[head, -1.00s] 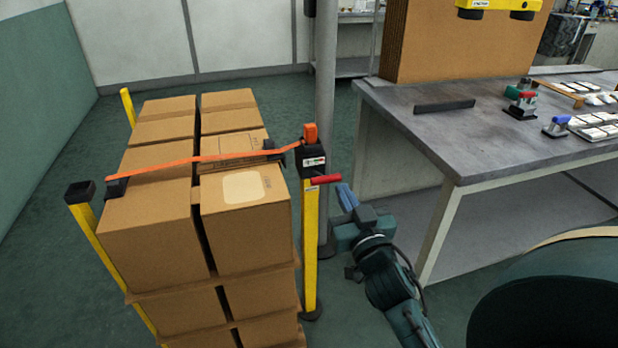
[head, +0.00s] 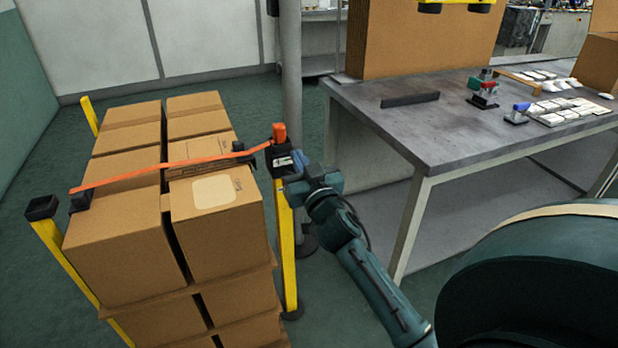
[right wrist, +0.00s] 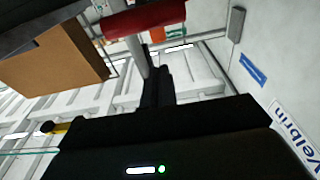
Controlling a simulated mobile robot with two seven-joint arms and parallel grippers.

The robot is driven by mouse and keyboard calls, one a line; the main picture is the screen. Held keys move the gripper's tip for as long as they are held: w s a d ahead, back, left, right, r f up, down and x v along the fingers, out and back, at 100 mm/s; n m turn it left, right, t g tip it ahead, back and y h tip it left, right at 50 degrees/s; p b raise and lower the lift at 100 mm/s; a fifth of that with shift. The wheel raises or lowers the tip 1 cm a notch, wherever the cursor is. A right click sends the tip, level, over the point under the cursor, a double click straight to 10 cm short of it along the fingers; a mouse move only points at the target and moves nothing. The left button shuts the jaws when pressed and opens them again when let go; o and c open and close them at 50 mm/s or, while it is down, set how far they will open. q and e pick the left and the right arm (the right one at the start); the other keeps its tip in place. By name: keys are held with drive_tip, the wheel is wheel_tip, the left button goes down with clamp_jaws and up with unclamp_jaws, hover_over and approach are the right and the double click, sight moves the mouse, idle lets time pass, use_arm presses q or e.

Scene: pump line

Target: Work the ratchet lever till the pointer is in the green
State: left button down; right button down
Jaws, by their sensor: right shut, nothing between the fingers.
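The ratchet (head: 280,158) is a black housing with an orange tab, on top of a yellow post beside the stacked cartons. An orange strap (head: 170,165) runs from it across the cartons. A small pale dial (head: 283,162) is on the housing; its pointer and green zone are too small to read. My right gripper (head: 299,160) is shut and empty, close to the ratchet's right side. The lever's red grip (right wrist: 145,20) crosses the top of the right wrist view, beyond the fingers (right wrist: 155,85); contact cannot be told. In the head view my gripper largely hides it. My left gripper is out of view.
Cartons (head: 110,235) are stacked left of the ratchet, with yellow posts at the corners. A grey pole (head: 292,80) stands just behind the ratchet. A grey workbench (head: 450,125) with small fixtures and a large carton is on the right. Open floor lies between post and bench.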

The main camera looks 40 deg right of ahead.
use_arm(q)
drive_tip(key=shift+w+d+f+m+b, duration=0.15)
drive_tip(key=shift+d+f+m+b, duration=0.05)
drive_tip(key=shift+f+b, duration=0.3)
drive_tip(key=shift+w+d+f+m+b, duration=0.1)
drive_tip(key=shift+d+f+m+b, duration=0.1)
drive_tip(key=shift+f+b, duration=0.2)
use_arm(e)
wheel_tip(320, 180, down, 4)
drive_tip(key=shift+r, duration=0.1)
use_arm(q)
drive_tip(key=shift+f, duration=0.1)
